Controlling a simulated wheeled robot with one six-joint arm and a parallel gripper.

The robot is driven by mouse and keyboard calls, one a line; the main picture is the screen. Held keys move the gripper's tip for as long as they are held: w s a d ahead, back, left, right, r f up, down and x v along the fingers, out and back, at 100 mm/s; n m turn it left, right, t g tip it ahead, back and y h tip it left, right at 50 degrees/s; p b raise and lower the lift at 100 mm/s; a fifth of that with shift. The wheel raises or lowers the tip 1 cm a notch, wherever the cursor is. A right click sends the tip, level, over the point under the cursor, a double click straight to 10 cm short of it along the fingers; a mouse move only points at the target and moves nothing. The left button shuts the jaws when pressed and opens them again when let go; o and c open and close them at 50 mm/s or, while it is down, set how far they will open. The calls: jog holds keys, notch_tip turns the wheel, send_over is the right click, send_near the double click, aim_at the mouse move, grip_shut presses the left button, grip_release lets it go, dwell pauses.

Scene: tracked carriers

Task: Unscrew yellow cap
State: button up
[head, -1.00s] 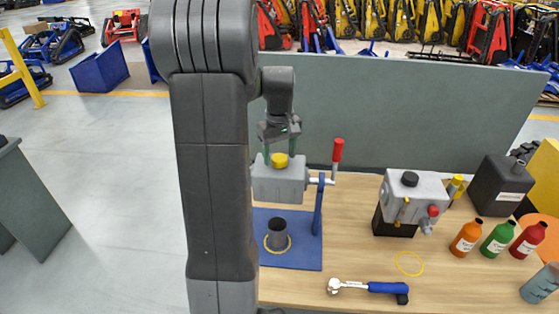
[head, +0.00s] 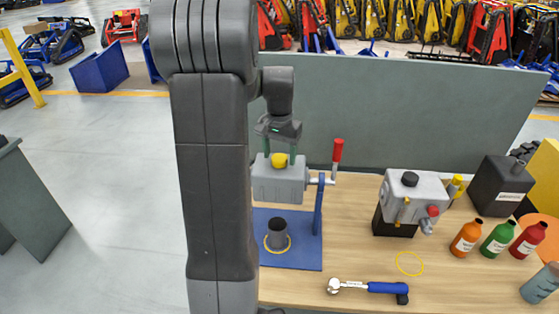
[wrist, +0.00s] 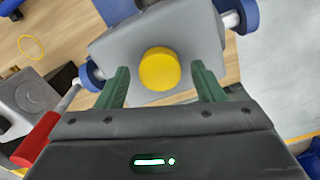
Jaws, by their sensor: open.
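The yellow cap (head: 279,160) sits on top of a grey block-shaped housing (head: 278,186) held up on a blue stand (head: 318,215). My gripper (head: 278,150) is above the housing, pointing down, with its green fingers apart. In the wrist view the round yellow cap (wrist: 160,69) lies ahead of and between the two green fingertips (wrist: 159,76), with a gap on both sides. The fingers do not touch the cap, and the gripper holds nothing.
A red-handled lever (head: 337,152) rises right of the housing. A second grey unit with a black cap (head: 396,198), bottles (head: 499,238), a blue-handled ratchet (head: 370,287) and a yellow ring (head: 409,263) are on the bench. A grey panel (head: 420,110) stands behind.

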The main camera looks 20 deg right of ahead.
jog(key=shift+m, duration=1.2)
jog(key=c, duration=0.8)
jog(key=shift+c, duration=0.2)
jog(key=n, duration=0.5)
jog(key=shift+n, duration=0.3)
jog(key=n, duration=0.4)
